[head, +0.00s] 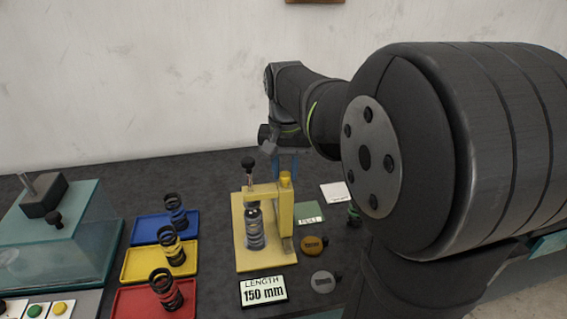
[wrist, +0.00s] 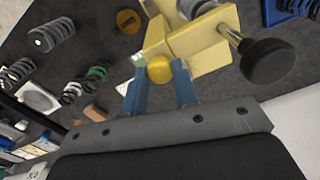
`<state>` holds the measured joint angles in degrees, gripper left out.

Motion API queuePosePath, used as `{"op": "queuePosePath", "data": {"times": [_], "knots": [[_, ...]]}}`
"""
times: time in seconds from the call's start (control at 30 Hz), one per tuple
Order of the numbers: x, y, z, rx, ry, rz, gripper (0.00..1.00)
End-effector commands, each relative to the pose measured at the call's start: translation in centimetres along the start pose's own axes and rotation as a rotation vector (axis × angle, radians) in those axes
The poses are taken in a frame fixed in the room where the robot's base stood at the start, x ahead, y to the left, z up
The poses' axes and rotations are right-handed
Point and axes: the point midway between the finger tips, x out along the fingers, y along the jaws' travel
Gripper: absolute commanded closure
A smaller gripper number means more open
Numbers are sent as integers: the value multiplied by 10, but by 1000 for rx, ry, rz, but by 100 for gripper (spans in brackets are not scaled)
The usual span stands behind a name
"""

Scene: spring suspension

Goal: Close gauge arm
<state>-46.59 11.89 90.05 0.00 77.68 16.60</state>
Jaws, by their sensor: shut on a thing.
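The yellow gauge (head: 240,245) stands on the dark table with a dark coil spring (head: 255,230) upright in it. Its yellow gauge arm (head: 262,190) lies across above the spring, with a black ball-topped plunger (head: 248,163) rising from it. A round yellow knob (head: 285,177) tops the right post; it also shows in the wrist view (wrist: 160,69). My gripper (head: 286,165) has its blue fingers around this knob, one on each side; in the wrist view my gripper (wrist: 160,82) is shut on it. The exact finger contact is partly hidden.
Blue (head: 150,236), yellow (head: 135,265) and red (head: 135,300) trays with springs stand left of the gauge. A "150 mm" sign (head: 263,291) is in front. Round tokens (head: 313,246) and cards (head: 310,212) lie to the right. A glass-like box (head: 60,250) is far left.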

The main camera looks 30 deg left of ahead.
Motion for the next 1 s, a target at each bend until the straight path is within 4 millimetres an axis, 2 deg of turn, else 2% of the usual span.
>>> {"op": "queuePosePath", "data": {"times": [0.27, 0.3, 0.4, 0.77, 0.87, 1.0], "knots": [[0, 1, 4, 0, -12, 4, 100], [0, 1, 4, 0, -12, 4, 68], [0, 1, 4, 0, -11, 3, 52], [-5, 0, 2, 0, -6, 2, 52], [-18, 0, 2, 0, -4, 1, 52], [-48, 0, 1, 0, -3, 1, 52]]}}
